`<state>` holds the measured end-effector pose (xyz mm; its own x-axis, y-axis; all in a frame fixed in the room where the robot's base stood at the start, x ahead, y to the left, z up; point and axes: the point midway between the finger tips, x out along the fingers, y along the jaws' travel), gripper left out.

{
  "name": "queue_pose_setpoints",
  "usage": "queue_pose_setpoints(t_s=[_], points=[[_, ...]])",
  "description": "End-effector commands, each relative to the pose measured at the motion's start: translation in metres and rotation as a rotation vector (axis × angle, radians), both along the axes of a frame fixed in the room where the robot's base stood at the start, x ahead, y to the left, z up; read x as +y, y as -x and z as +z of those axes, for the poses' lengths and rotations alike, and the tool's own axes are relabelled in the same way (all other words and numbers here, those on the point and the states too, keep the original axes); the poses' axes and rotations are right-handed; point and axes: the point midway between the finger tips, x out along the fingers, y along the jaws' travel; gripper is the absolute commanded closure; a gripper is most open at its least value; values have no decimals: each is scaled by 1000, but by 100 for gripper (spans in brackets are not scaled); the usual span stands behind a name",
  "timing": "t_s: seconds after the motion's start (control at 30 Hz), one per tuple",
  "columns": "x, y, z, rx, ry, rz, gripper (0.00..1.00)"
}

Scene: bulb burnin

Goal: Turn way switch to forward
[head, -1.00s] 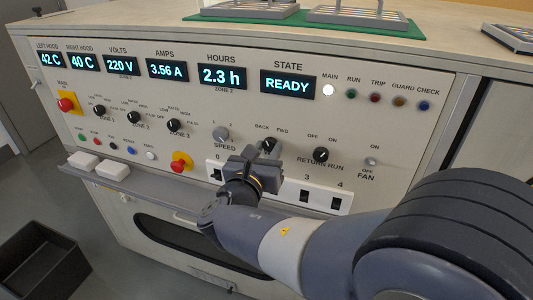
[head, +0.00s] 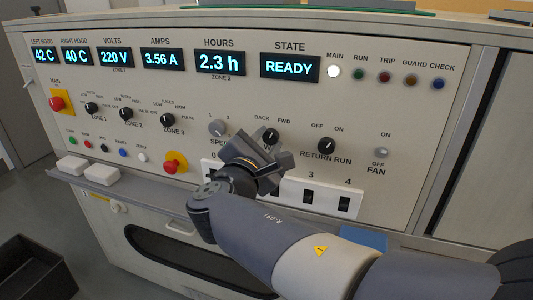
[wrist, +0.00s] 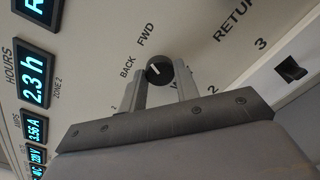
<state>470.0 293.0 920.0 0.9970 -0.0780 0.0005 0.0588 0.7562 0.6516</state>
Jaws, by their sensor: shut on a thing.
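The way switch is a round black knob (head: 270,136) with a white mark, below the BACK and FWD labels on the sloped panel. It also shows in the wrist view (wrist: 159,70), where its mark points up-left, roughly between BACK and FWD. My gripper (head: 268,150) is at the knob, tilted in the head view. In the wrist view my gripper (wrist: 161,76) has one finger on each side of the knob and is shut on it. The gripper hides the knob's lower part in the head view.
The return run knob (head: 327,146) is close on the right and the grey speed knob (head: 217,128) on the left. A white strip of numbered rocker switches (head: 324,197) lies just below. A red emergency button (head: 173,167) and a narrow ledge (head: 130,190) are at lower left.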

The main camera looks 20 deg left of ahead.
Motion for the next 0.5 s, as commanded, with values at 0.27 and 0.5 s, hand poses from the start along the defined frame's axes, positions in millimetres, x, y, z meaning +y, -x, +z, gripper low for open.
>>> queue_pose_setpoints(t_s=[0.27, 0.5], points=[[0, 0, -2, -6, -103, -1, 93], [0, 0, -1, -8, -129, -1, 93]])
